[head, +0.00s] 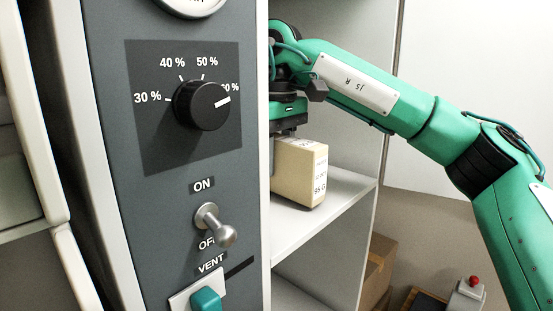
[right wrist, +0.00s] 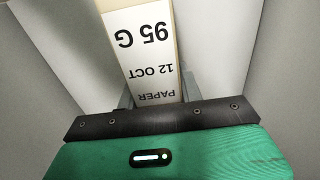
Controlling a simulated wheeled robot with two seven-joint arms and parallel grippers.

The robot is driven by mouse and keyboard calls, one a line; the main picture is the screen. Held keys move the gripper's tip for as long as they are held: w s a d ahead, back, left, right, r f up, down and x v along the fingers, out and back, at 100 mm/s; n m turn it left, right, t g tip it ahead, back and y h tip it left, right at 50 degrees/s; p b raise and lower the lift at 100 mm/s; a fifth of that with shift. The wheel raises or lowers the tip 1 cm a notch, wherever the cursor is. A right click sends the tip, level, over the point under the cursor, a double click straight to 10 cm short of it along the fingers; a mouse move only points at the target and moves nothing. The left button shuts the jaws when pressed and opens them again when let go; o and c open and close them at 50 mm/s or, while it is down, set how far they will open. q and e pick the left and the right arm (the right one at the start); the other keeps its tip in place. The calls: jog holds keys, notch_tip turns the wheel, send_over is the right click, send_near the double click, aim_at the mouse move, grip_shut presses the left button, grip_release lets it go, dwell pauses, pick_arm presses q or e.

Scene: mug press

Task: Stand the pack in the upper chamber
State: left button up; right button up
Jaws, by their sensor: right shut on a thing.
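The pack (head: 300,172) is a cream box with a white label that reads "95 G", "12 OCT" and "PAPER" in the right wrist view (right wrist: 145,45). My right gripper (head: 284,132) is shut on its top end from above, and the pack hangs upright over the white shelf (head: 345,192). Its bottom is at or just above the shelf; I cannot tell whether they touch. The grey panel hides part of the gripper and the pack's left side. No chamber is marked as the upper one. My left gripper is not in view.
The grey control panel (head: 150,215) stands close on the left, with a black dial (head: 202,105), a metal toggle switch (head: 215,225) and a teal vent switch (head: 206,300). Pale rounded housings are at far left. A cardboard box (head: 378,270) and a red-buttoned box (head: 467,297) are lower right.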

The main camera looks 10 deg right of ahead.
aim_at(277, 136)
jog(key=shift+w+f, duration=0.3)
jog(key=shift+s, duration=0.1)
jog(key=o, duration=1.2)
jog(key=shift+f, duration=0.15)
jog(key=shift+r+b, duration=0.45)
jog(key=shift+r, duration=3.5)
